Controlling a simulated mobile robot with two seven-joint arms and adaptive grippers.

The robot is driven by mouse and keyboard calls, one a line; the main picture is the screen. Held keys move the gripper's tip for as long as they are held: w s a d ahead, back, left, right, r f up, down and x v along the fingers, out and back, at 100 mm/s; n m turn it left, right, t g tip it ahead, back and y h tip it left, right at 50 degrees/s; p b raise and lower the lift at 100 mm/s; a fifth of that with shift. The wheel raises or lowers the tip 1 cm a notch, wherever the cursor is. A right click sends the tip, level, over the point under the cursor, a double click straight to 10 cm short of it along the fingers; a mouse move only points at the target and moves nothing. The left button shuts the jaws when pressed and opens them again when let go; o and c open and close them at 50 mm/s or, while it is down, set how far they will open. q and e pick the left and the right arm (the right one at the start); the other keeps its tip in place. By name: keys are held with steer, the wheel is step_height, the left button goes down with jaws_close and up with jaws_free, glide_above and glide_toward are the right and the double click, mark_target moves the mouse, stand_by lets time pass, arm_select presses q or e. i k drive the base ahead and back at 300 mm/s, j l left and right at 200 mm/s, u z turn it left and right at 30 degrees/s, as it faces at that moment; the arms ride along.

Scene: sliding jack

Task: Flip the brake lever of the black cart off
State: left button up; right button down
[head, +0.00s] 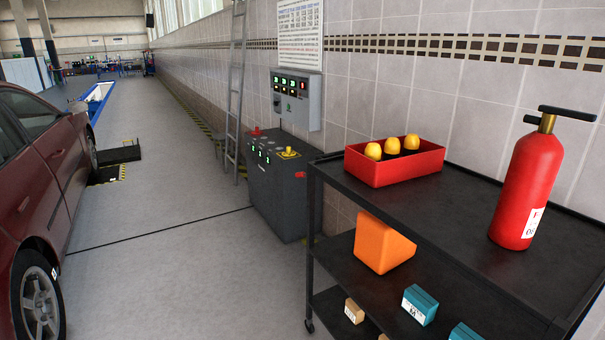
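The black cart (455,228) stands at the right, close to the tiled wall, with a top shelf and lower shelves. One caster (309,325) shows at the foot of its near left post. I cannot make out a brake lever on it at this size; the other casters are hidden or out of frame. Neither of my grippers is in view.
On the cart are a red bin (395,166) with yellow-topped items, a red fire extinguisher (526,190), an orange block (382,243) and small boxes. A dark control cabinet (276,190) stands beyond. A red car (40,165) is at left; open floor (180,270) lies between.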

mark_target(302, 175)
steer(key=i+j+z, duration=0.35)
steer(key=i+j, duration=0.2)
steer(key=i, duration=0.35)
steer(key=i+j+z, duration=0.4)
steer(key=i+j, duration=0.35)
steer(key=i, duration=0.05)
